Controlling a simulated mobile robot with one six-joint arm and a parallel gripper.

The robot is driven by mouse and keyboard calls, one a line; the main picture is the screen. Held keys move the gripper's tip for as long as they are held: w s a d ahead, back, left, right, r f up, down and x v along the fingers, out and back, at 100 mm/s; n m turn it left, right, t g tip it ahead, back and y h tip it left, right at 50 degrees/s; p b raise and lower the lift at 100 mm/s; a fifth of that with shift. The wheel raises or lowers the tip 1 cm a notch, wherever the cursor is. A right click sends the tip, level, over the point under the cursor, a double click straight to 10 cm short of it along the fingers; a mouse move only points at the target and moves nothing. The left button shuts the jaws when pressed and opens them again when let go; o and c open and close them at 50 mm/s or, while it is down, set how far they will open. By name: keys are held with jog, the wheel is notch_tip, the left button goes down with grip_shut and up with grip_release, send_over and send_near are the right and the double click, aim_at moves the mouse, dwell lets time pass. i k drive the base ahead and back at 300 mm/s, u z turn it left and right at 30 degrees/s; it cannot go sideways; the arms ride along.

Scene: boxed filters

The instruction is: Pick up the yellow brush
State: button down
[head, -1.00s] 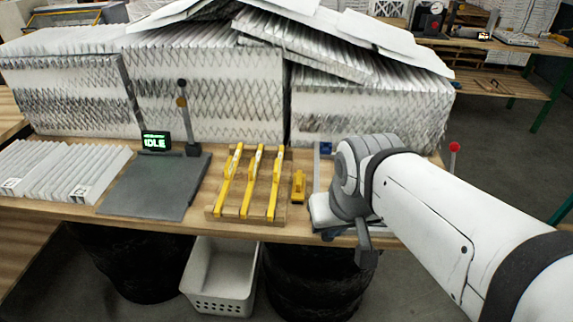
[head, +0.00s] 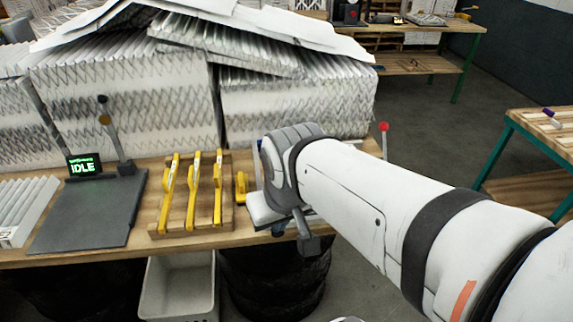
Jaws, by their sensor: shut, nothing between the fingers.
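Three long yellow tools (head: 192,190) lie side by side on a wooden rack on the bench. A short yellow block-like object (head: 240,188) sits just right of the rack. I cannot tell for sure which of these yellow things is the brush. My gripper (head: 308,244) is right of them, at the bench's front edge, pointing down. It is shut and holds nothing. My white arm and grey wrist hide part of the bench behind them.
A dark grey plate (head: 88,215) with an IDLE display (head: 84,166) stands left of the rack. Pleated filters (head: 125,100) are stacked behind. A white basket (head: 178,288) is below the bench. Another table (head: 535,125) stands at right, with open floor between.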

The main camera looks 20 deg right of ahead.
aim_at(241, 180)
jog(key=k, duration=1.3)
jog(key=u, duration=0.35)
jog(key=i, duration=2)
jog(key=z, duration=0.85)
